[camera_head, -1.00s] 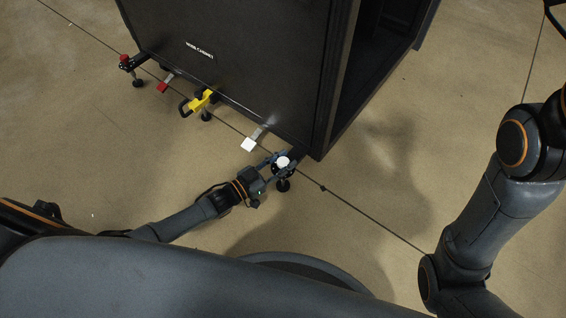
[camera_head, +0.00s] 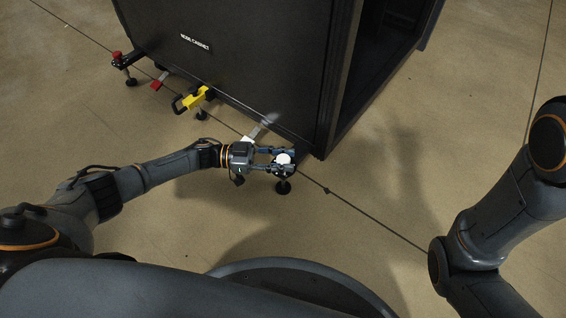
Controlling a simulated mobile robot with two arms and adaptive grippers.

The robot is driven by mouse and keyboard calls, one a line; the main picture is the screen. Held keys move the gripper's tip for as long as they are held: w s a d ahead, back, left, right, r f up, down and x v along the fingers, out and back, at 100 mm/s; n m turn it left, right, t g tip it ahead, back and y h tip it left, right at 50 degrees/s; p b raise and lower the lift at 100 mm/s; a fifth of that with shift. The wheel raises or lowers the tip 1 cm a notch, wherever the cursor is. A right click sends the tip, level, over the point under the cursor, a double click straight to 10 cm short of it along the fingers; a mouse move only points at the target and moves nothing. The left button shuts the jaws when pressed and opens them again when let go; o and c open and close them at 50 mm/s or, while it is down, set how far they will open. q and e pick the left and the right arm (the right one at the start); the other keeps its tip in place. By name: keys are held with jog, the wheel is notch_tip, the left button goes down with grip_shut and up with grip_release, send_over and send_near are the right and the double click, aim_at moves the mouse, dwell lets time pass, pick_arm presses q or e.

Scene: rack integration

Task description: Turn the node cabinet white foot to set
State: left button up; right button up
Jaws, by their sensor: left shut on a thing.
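The black node cabinet (camera_head: 235,65) stands at the top middle, with its name label on the front. Its white foot (camera_head: 283,158) is at the cabinet's near right corner, a round white knob above a dark pad (camera_head: 283,187) on the floor. My left gripper (camera_head: 282,160) reaches in from the left and is shut on the white foot, one finger on the far side and one on the near side. The fingers hide part of the foot. A white tag (camera_head: 248,139) behind the gripper is partly covered. My right arm shows at the right; its gripper is not in view.
A yellow handle-like part (camera_head: 193,99) with a foot below it, a red tag (camera_head: 157,83) and a red-topped foot (camera_head: 117,57) line the cabinet's lower front edge to the left. The floor (camera_head: 390,190) right of the white foot is clear.

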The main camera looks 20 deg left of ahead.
pick_arm(q)
jog(key=shift+g, duration=0.3)
jog(key=o, duration=1.2)
jog(key=v, duration=1.2)
jog(key=shift+f, duration=0.1)
